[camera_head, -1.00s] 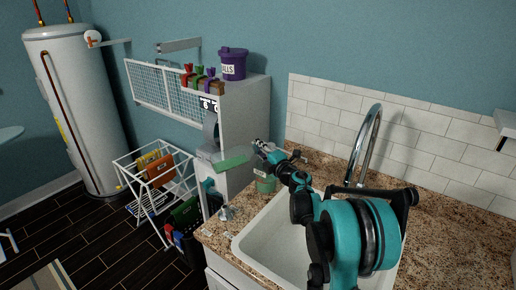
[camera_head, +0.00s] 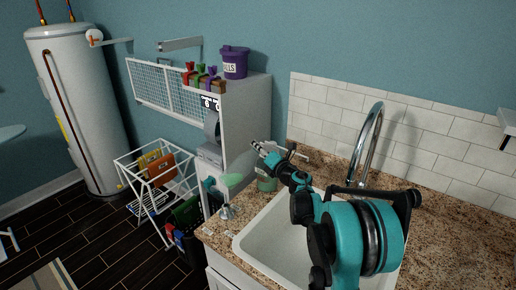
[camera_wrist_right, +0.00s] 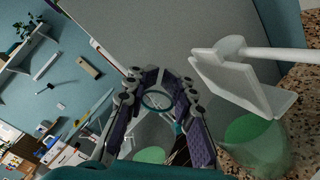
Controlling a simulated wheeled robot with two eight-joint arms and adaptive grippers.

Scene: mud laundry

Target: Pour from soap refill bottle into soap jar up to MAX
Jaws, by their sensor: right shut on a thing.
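My right gripper (camera_head: 257,146) is above the counter at the sink's far left corner. In the right wrist view my right gripper (camera_wrist_right: 160,98) is shut on the clear soap refill bottle, which has a ring-like top between the fingers. Its green liquid (camera_wrist_right: 150,155) shows below them; in the head view it is a pale green patch (camera_head: 232,181), with the clear walls hardly visible. The soap jar (camera_head: 267,184) stands on the counter, right of the bottle. The wrist view shows the jar's green contents (camera_wrist_right: 254,130); its MAX mark cannot be read. My left gripper is out of view.
The white sink (camera_head: 250,238) and curved faucet (camera_head: 367,145) are to the right. A small pale object (camera_head: 225,212) is on the counter's left edge. A grey cabinet (camera_head: 245,120) stands behind. A white hinged piece (camera_wrist_right: 240,75) is beside the jar in the wrist view.

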